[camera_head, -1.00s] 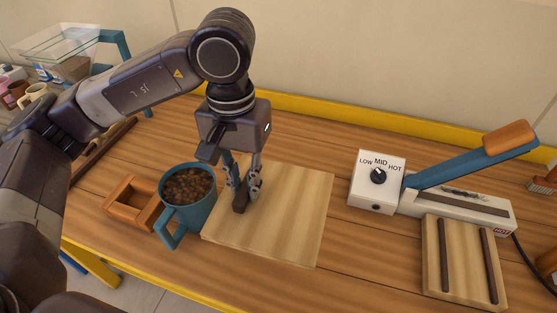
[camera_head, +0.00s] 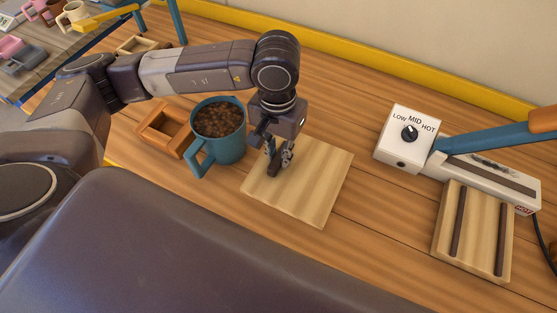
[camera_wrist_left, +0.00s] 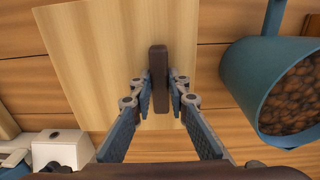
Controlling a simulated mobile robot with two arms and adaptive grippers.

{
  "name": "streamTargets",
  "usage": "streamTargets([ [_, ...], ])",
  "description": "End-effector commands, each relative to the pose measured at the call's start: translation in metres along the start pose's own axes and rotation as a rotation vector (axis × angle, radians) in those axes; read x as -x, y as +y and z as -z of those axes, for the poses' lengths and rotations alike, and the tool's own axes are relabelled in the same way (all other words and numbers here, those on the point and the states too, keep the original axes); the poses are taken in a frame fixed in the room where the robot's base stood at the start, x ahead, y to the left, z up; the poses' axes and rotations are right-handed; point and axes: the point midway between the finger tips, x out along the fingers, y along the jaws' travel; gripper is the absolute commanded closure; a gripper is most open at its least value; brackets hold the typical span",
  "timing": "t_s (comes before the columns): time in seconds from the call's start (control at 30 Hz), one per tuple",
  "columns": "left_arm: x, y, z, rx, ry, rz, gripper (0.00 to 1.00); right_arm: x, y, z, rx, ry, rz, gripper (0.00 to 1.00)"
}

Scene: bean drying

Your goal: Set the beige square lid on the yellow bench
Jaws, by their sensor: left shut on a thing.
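The beige square lid (camera_head: 325,180) is a flat pale wooden board with a dark bar handle. In the head view it looks level, close over or on the wooden top of the yellow-edged bench (camera_head: 350,240); I cannot tell whether it touches. My left gripper (camera_head: 277,170) points down at the lid's handle. In the left wrist view the fingers stand on both sides of the dark handle (camera_wrist_left: 158,75), shut on it, with the lid (camera_wrist_left: 100,60) behind. My right gripper is not in view.
A blue mug of beans (camera_head: 218,125) stands close left of the lid, beside an orange-brown wooden frame (camera_head: 165,128). A white heat-control box (camera_head: 408,140), a blue-armed sealer (camera_head: 485,175) and a slatted wooden board (camera_head: 472,232) are on the right. Bare wood lies between lid and box.

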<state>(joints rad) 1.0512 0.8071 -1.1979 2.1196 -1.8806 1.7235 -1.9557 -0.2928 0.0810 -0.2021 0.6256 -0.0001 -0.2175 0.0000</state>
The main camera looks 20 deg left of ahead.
Motion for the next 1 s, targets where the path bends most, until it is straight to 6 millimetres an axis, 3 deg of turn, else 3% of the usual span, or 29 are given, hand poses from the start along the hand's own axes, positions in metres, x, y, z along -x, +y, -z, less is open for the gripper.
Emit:
streamTargets([
  [0.3, -0.040, -0.001, -0.001, 0.000, -0.003, 0.000, 1.00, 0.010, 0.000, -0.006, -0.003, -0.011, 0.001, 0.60],
  [0.77, -0.048, -0.001, 0.000, 0.000, 0.000, 0.000, 1.00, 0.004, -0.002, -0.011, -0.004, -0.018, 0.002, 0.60],
  [0.8, -0.046, -0.001, -0.001, 0.000, 0.000, 0.001, 0.80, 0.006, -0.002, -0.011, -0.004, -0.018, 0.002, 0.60],
  [0.9, -0.046, -0.001, -0.001, 0.000, -0.001, 0.001, 0.69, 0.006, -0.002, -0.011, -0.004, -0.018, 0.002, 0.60],
  [1.0, -0.046, -0.001, -0.001, 0.000, -0.001, 0.001, 0.67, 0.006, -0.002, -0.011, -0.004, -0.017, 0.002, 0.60],
])
